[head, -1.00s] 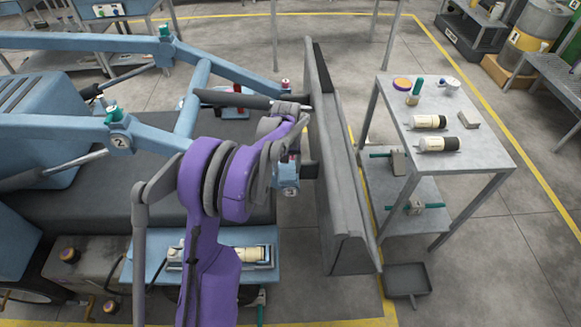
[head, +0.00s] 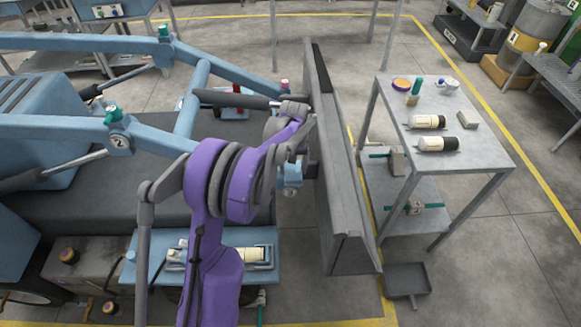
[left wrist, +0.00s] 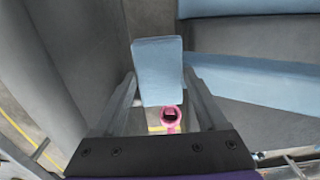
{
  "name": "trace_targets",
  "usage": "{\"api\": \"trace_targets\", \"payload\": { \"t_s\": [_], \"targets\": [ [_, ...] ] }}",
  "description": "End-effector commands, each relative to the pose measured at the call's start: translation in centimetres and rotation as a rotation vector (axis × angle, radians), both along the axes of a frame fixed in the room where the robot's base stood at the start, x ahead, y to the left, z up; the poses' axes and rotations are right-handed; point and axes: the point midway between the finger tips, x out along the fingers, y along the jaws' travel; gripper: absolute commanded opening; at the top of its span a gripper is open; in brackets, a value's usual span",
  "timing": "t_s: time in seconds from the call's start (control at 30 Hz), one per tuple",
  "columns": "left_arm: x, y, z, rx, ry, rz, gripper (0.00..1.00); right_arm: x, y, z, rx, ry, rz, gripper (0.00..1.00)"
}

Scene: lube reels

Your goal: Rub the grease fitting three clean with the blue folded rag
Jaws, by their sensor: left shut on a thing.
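My left gripper (left wrist: 160,82) is shut on the light blue folded rag (left wrist: 157,62), which spans the gap between its fingertips in the left wrist view. A pink ring-shaped part with a dark centre (left wrist: 170,114) shows just below the rag there; I cannot tell whether it is the fitting or whether the rag touches it. The grease fitting three is not clear there, and my gripper is mostly hidden by the arm. My right gripper is out of view.
A tall grey plate (head: 340,200) stands close on the right of the left arm. Blue boom beams (head: 60,125) lie to the left. A grey table (head: 480,155) with cartridges and small items stands further right. A blue tray (head: 140,268) sits low in front.

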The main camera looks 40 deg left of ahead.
Motion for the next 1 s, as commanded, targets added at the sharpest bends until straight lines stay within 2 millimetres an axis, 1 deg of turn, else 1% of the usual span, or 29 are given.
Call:
{"api": "trace_targets", "payload": {
  "t_s": [0.03, 0.27, 0.7, 1.0],
  "targets": [
    [0.1, -0.2, -0.2, -0.004, -0.002, -0.003, 0.30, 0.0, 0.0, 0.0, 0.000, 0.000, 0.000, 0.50],
    [0.0, -0.1, -0.2, -0.004, -0.002, -0.003, 0.30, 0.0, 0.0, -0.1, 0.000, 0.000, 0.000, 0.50],
    [-1.4, 1.6, 0.0, -0.001, 0.000, 0.000, 0.29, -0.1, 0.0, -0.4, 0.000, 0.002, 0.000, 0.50],
    [-1.5, 1.8, 0.1, -0.001, 0.000, -0.001, 0.29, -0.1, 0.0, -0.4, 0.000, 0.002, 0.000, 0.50]
  ]
}}
